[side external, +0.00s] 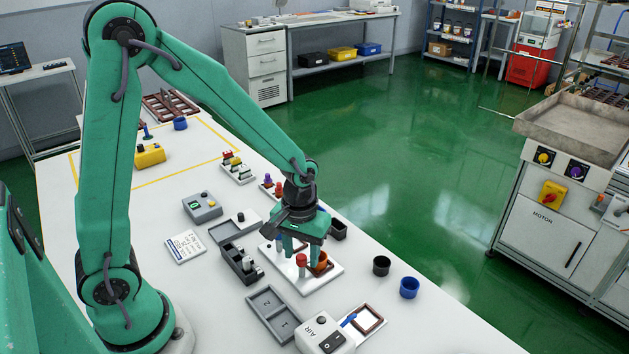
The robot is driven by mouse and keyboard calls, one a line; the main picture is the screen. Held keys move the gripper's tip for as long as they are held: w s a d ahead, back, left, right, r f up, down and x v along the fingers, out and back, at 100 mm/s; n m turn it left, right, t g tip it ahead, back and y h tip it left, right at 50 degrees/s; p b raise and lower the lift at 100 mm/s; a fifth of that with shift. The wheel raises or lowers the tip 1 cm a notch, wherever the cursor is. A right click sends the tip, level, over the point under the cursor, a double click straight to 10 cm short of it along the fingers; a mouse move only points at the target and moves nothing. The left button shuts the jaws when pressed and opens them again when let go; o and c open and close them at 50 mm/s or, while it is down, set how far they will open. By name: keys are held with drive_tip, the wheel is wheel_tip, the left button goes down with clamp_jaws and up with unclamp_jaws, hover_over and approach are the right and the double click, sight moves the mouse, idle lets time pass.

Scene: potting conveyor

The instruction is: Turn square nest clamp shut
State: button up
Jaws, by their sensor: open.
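A brown square frame (370,319), which looks like the square nest, sits on a white plate at the front right of the bench. A small blue lever (348,320), which looks like its clamp, lies slanted at the frame's left side. Whether it is shut I cannot tell. My gripper (291,251) is open and points down over another white plate, behind and left of the square frame and apart from it. A red-topped post (301,260) and an orange cup (320,262) stand close by its fingers. The fingertips are partly hidden.
A white AIR box (322,338) with a black switch stands just left of the square frame. A grey two-pocket tray (273,313) lies left of it. A black cup (381,265) and a blue cup (409,287) stand to the right. The front right bench corner is clear.

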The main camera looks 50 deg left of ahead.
sight(300, 257)
drive_tip(key=shift+r, duration=3.8)
drive_tip(key=shift+r, duration=0.1)
drive_tip(key=shift+s+a+r, duration=0.1)
drive_tip(key=shift+s+r, duration=0.1)
drive_tip(key=shift+r, duration=0.15)
drive_tip(key=s+a+r+m+t, duration=0.3)
drive_tip(key=s+r+m+t, duration=0.2)
drive_tip(key=s+r, duration=0.5)
drive_tip(key=shift+s+a+r+t, duration=0.15)
drive_tip(key=shift+s+r+t, duration=0.15)
drive_tip(key=shift+s+r, duration=0.1)
